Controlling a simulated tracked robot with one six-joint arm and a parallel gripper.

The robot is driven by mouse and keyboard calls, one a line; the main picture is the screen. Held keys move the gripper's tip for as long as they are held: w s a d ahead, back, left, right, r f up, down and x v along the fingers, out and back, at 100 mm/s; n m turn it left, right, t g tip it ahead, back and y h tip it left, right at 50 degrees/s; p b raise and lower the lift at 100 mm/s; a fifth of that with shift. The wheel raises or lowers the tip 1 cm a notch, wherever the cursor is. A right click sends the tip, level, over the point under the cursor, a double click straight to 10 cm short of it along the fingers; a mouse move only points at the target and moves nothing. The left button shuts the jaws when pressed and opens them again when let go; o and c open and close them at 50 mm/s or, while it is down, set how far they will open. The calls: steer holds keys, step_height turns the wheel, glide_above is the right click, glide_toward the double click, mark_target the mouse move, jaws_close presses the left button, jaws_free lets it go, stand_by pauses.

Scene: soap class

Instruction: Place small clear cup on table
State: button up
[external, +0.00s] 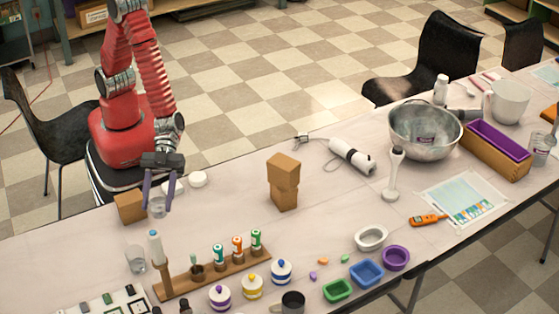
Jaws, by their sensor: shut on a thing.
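A small clear cup (157,209) is between the fingers of my gripper (159,203), near the left end of the table (225,210). My gripper points down and is shut on the cup. The cup is close to the tabletop; I cannot tell whether it touches it. A second clear cup (135,260) stands on the table in front of my gripper.
A wooden rack (212,275) with small bottles stands in front. Stacked brown boxes (284,182) stand mid-table. Bare tabletop lies between rack and boxes.

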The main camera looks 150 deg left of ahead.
steer(key=shift+r, duration=2.45)
steer(key=w+a+r+n+t+y, duration=0.1)
steer(key=w+a+n+y, duration=0.2)
steer(key=a, duration=0.7)
steer(key=w+a+r+n+y, duration=0.1)
steer(key=w+a+n+y, duration=0.2)
steer(key=a, duration=0.7)
steer(key=w+a+r+n+t+y, duration=0.1)
steer(key=w+a+r+n+y, duration=0.2)
steer(key=a, duration=0.7)
steer(key=s+a+n+g+y, duration=0.1)
steer(key=s+a+n+y, duration=0.15)
steer(key=a, duration=0.85)
steer(key=s+a+n+g+y, duration=0.1)
steer(key=a+n+y, duration=0.2)
steer(key=a, duration=0.8)
steer(key=s+a+f+n+g+y, duration=0.3)
steer(key=s+a+n+g, duration=0.1)
steer(key=s+a, duration=0.85)
steer(key=s+a+f+n+g+y, duration=0.2)
steer(key=s+a+f+n+g, duration=0.15)
steer(key=s+a, duration=0.85)
steer(key=shift+w+a+f, duration=0.75)
steer(key=shift+f, duration=0.2)
steer(key=shift+w+a+f, duration=0.75)
steer(key=shift+f, duration=0.15)
steer(key=shift+f, duration=3.15)
